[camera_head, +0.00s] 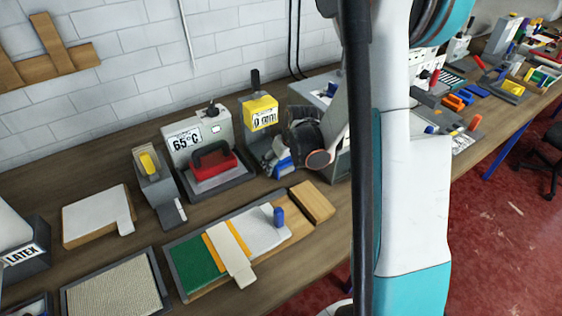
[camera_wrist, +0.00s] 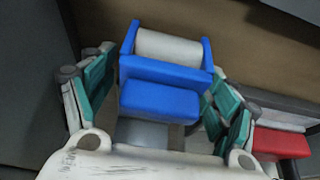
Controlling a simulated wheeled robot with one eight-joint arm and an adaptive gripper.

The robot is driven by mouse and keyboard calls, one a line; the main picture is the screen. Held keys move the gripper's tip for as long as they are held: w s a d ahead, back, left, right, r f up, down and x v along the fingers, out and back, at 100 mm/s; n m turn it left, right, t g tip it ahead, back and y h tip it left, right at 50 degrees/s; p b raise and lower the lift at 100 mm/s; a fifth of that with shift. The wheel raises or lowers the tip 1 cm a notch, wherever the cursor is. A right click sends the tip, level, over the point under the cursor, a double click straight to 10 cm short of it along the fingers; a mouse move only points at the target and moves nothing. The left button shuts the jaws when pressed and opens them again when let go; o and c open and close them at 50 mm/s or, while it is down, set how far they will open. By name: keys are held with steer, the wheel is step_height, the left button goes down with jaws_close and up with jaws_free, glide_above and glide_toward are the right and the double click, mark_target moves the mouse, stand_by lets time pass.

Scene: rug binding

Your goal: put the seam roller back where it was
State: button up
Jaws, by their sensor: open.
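The seam roller (camera_wrist: 165,72) has a blue frame with a white cylinder and a blue block-shaped handle. It fills the middle of the wrist view. In the head view the seam roller (camera_head: 284,162) is a small blue and white shape, partly hidden by my gripper. My gripper (camera_wrist: 160,75) is open, with one green-and-grey finger on each side of the roller. Narrow gaps seem to show beside the blue parts; any contact is unclear. In the head view my gripper (camera_head: 271,156) is low over the bench beside the yellow-topped device. A grey surface shows below the handle.
A yellow-topped device (camera_head: 260,113) stands behind. In front are a wooden block (camera_head: 312,201) and a tray (camera_head: 179,282) holding rug pieces and a blue cylinder.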

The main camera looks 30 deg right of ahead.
steer(key=shift+r, duration=0.1)
steer(key=p+v, duration=0.3)
steer(key=v, duration=0.9)
steer(key=shift+p, duration=0.35)
stand_by(1.8)
